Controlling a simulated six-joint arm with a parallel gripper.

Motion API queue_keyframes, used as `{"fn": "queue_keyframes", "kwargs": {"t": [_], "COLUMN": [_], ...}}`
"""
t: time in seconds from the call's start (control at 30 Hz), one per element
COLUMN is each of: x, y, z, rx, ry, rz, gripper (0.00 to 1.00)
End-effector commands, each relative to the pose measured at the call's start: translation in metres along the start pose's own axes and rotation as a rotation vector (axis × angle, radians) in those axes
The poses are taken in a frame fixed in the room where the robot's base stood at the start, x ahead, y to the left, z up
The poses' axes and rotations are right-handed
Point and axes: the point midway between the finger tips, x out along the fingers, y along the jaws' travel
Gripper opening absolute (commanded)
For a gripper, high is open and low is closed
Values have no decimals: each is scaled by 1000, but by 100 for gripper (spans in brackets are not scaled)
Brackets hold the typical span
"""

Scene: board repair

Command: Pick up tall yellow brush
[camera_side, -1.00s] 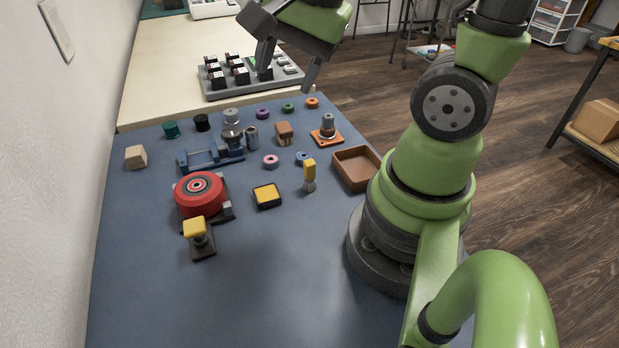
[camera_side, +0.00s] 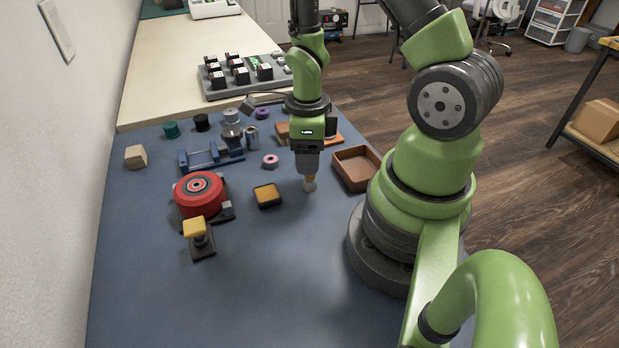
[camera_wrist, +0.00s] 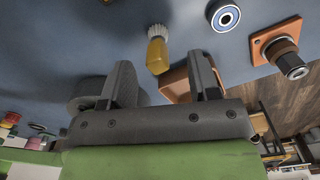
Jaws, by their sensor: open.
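The tall yellow brush (camera_side: 309,185) stands upright on the blue mat, pale bristles down. Its yellow handle is mostly hidden behind my gripper in the side view. The gripper is open, and I see no finger touching the handle.
A black pad with a yellow top (camera_side: 267,195) lies left of the brush, and a brown tray (camera_side: 350,187) lies to the right.

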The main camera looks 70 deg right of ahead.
Motion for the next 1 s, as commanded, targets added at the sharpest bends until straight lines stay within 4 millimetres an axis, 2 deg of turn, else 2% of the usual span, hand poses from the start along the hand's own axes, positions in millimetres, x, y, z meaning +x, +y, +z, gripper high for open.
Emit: {"fn": "queue_keyframes", "kwargs": {"t": [0.17, 0.5, 0.83, 0.87, 1.0], "x": [10, 50, 55, 55, 55], "y": [1, 3, 3, 3, 3], "z": [-1, -4, -4, -4, -4], "rx": [-1, -1, -1, -1, -1], "ry": [2, 3, 1, 1, 1], "rz": [2, 2, -1, -1, -1], "gripper": [56, 56, 56, 54, 21]}}
